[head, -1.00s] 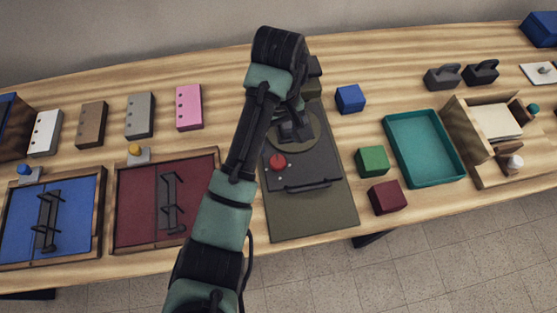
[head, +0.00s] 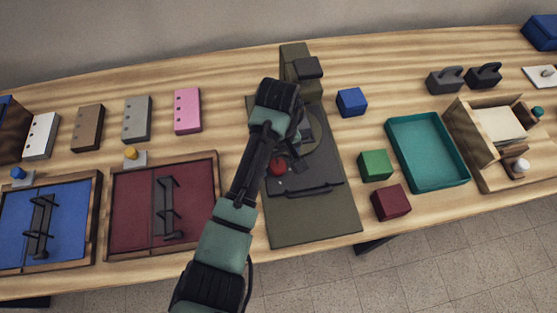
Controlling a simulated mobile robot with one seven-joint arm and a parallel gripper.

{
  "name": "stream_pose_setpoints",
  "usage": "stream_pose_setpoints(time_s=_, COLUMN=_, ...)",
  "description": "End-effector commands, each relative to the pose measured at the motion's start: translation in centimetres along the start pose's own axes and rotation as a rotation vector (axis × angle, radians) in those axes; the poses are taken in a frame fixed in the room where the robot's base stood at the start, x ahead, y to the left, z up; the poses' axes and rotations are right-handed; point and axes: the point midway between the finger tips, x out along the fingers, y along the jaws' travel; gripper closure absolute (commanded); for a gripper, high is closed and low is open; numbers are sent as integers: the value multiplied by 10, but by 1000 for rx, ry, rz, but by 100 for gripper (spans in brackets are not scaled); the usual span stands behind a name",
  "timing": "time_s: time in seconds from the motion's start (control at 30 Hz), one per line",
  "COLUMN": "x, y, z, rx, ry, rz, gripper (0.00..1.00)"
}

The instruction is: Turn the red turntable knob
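The red knob (head: 277,168) sits on the dark plate of the turntable unit (head: 320,218), left of centre on its olive base. Part of the knob is covered by my arm. My gripper (head: 290,165) is low over the unit, right beside or above the knob. Its fingers are small and dark against the dark plate, so I cannot tell whether they are open, shut or touching the knob. The round turntable disc (head: 314,135) shows partly behind my wrist. A dark handle bar (head: 310,191) lies in front of the knob.
A dark olive post (head: 297,70) stands at the back of the unit. Blue (head: 351,101), green (head: 375,165) and maroon (head: 391,202) blocks and a teal tray (head: 428,150) are to the right. A maroon framed panel (head: 130,204) is to the left.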

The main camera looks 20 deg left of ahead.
Motion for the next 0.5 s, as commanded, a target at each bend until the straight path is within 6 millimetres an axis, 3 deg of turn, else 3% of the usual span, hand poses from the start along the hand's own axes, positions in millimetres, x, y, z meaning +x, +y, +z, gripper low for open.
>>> stream_pose_setpoints(time_s=0.07, x=0, y=0, z=0, rx=0, ry=0, rz=0, gripper=38)
stream_pose_setpoints(time_s=0.4, x=-1, y=0, z=0, rx=0, ry=0, rz=0, gripper=100)
stream_pose_setpoints(time_s=0.5, x=-1, y=0, z=0, rx=1, ry=0, rz=0, gripper=100)
